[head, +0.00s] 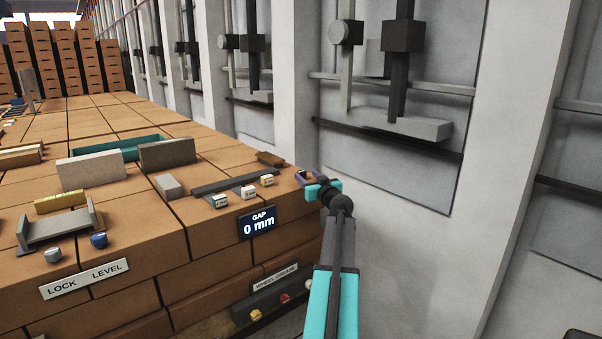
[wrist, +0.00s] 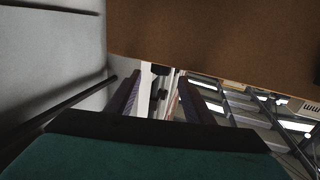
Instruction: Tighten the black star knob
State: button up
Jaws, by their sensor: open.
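I cannot make out a black star knob for sure in either view. My gripper (head: 311,177) is open at the right end of the brick stack, close to its top right corner. In the wrist view my gripper (wrist: 160,98) shows two purple fingers spread apart with nothing between them. A plain brown brick face (wrist: 220,45) fills the upper right of that view, and the pale wall is at the left. A dark panel (head: 250,309) with yellow and red knobs is low on the front of the bricks, partly hidden by my arm.
Small labelled blocks (head: 248,191) line a dark rail (head: 232,181) on the bricks. Blue and grey knobs (head: 99,239) sit above a "LOCK LEVEL" plate (head: 84,279). The wall at right holds a ledge (head: 385,123) and dark upright bars.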

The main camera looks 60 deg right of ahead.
aim_at(301, 171)
jog(key=shift+x, duration=3.15)
jog(key=c, duration=1.1)
